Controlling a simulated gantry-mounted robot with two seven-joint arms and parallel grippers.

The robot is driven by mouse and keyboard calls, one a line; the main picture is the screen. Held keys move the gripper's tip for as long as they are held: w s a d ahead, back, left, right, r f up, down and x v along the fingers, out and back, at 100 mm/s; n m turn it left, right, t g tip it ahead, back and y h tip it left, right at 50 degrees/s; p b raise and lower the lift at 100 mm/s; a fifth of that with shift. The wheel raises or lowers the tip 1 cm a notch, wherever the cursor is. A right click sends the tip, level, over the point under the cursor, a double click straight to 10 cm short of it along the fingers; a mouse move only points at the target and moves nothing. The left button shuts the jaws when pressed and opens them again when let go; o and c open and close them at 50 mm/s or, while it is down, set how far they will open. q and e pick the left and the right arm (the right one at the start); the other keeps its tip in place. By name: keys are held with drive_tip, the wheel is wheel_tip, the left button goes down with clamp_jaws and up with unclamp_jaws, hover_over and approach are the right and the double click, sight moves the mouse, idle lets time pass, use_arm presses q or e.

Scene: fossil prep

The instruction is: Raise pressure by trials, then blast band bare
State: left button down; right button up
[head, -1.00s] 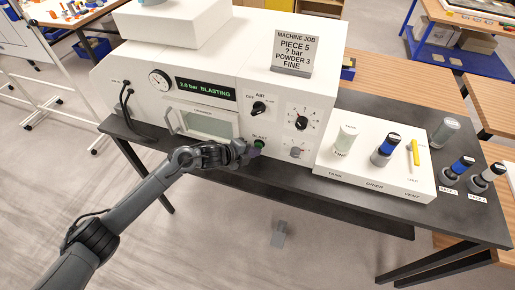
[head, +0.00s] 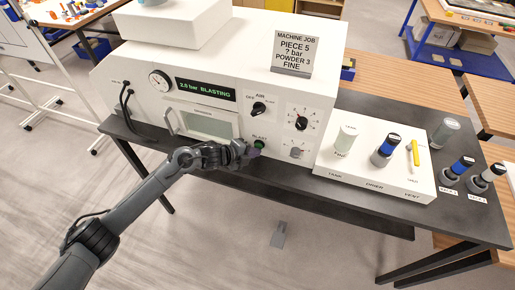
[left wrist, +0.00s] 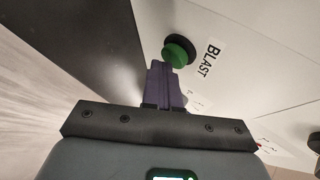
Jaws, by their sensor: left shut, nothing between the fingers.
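The white blasting machine (head: 240,45) stands on the dark bench. The AIR knob (head: 259,108), a dial knob (head: 301,123) and a round gauge (head: 160,80) are on the front. The sign (head: 294,52) reads MACHINE JOB, PIECE 5, ? bar, POWDER 3, FINE. My right gripper is not in view.
A window door (head: 205,123) with a handle is left of the button. More bottles (head: 458,170) stand at the bench's right end.

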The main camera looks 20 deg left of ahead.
use_arm(q)
drive_tip(key=shift+s+r, duration=0.1)
drive_tip(key=shift+s, duration=0.05)
idle(0.5)
drive_tip(key=shift+s+p, duration=0.2)
drive_tip(key=shift+p, duration=0.15)
drive_tip(key=shift+s, duration=0.5)
drive_tip(key=s+p, duration=0.3)
drive_tip(key=s, duration=0.2)
idle(0.5)
